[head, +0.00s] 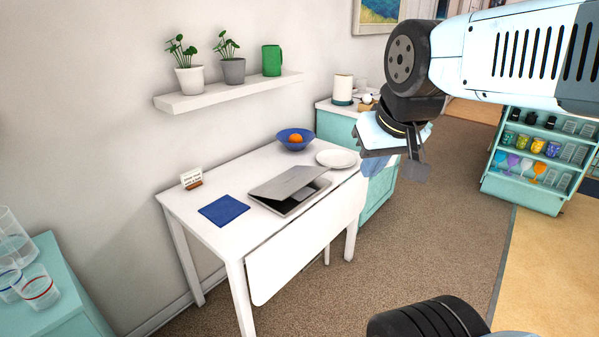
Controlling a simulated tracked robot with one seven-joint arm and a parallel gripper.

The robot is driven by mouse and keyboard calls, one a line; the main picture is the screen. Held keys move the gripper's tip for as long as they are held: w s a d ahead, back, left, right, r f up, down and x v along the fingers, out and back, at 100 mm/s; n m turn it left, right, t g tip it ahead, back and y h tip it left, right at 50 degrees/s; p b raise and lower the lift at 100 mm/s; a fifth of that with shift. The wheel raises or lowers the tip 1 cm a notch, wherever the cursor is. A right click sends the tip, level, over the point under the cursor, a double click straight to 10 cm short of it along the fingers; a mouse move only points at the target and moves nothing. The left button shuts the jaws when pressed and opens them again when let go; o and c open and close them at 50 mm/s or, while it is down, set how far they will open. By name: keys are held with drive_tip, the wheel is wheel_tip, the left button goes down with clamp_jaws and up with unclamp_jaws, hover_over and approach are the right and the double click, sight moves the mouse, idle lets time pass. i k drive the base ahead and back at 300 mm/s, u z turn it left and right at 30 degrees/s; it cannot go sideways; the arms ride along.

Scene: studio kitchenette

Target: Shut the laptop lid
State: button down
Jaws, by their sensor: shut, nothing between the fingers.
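A grey laptop (290,190) sits on the white drop-leaf table (205,205). Its lid is tilted low over the base, with a dark wedge of a gap showing between lid and base on the right side. My gripper (408,172) is at the upper right, apart from the laptop and raised beyond the table's right edge. It is shut and empty, and my wrist partly hides the fingers.
A blue napkin or booklet (223,210) lies left of the laptop. A small sign (191,178), a blue bowl (296,144) with an orange fruit and a white plate (337,158) are also on the table. A wall shelf (228,91) with plants hangs above. Carpet in front is clear.

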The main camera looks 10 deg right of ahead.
sight(281, 186)
drive_tip(key=z, duration=0.1)
drive_tip(key=i, duration=1)
drive_tip(key=u, duration=0.1)
